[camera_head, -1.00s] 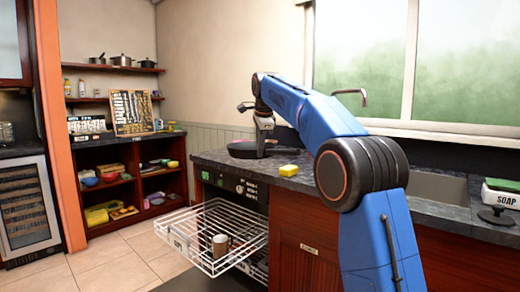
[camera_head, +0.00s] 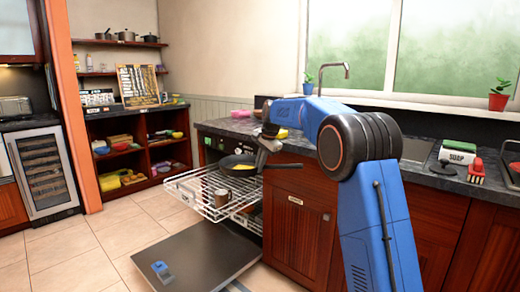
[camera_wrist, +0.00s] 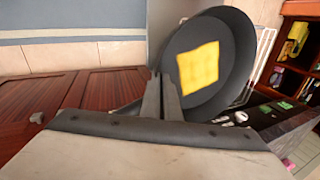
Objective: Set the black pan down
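The black pan (camera_head: 229,161) is over the back of the pulled-out white wire rack (camera_head: 188,190), with a flat yellow piece (camera_head: 243,167) inside it. In the wrist view the pan (camera_wrist: 239,57) and the yellow square (camera_wrist: 198,67) show clearly. My gripper (camera_head: 264,150) is at the pan's right side, by the counter edge. In the wrist view its two fingers (camera_wrist: 162,98) are close together at the pan's near edge and look closed on it; the grip spot is mostly hidden. I cannot tell whether the pan touches the rack.
A brown mug (camera_head: 222,197) stands in the rack close to the pan. The dishwasher door (camera_head: 205,258) lies open below, with a blue item (camera_head: 161,270) on it. The floor at left is clear.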

